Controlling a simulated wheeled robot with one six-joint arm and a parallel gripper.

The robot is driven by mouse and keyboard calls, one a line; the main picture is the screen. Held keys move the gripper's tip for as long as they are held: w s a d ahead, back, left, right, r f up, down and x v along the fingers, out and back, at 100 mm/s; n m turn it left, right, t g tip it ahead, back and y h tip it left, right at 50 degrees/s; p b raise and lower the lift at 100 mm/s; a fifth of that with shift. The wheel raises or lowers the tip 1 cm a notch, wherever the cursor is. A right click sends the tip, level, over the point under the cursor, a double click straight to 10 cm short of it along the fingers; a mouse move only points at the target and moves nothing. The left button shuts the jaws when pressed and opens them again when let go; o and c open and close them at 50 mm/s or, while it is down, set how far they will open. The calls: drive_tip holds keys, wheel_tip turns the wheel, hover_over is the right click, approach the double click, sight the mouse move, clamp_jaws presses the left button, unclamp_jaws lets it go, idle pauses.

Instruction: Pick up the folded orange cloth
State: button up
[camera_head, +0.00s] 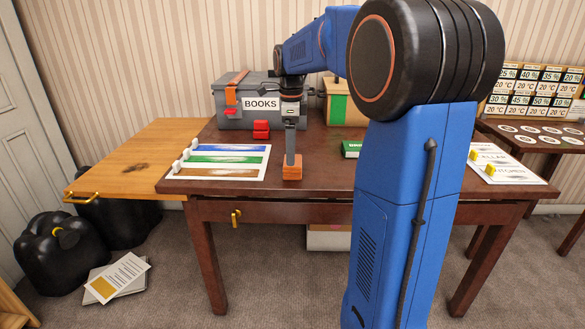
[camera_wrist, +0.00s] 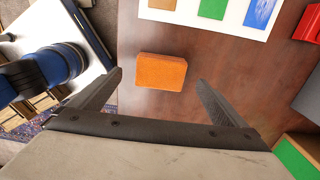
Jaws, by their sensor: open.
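The folded orange cloth (camera_wrist: 161,72) lies on the dark brown table as a small thick block. It also shows in the head view (camera_head: 292,172) near the table's front edge. My gripper (camera_wrist: 158,80) is open, with its two fingers apart on either side of the cloth in the wrist view. In the head view my gripper (camera_head: 291,158) points down right at the cloth and partly hides it. Nothing is held. I cannot tell how far the fingertips are above the tabletop.
A striped card (camera_head: 218,162) with small white pieces lies left of the cloth. Behind stand a red block (camera_head: 261,130), a grey BOOKS box (camera_head: 232,117) and a box with a green panel (camera_head: 345,106). A green book (camera_head: 351,149) lies to the right. Bare tabletop surrounds the cloth.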

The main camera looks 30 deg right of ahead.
sight(294, 172)
drive_tip(key=shift+d+f, duration=0.2)
drive_tip(key=shift+f, duration=2.85)
drive_tip(key=shift+c, duration=0.7)
drive_tip(key=c, duration=1)
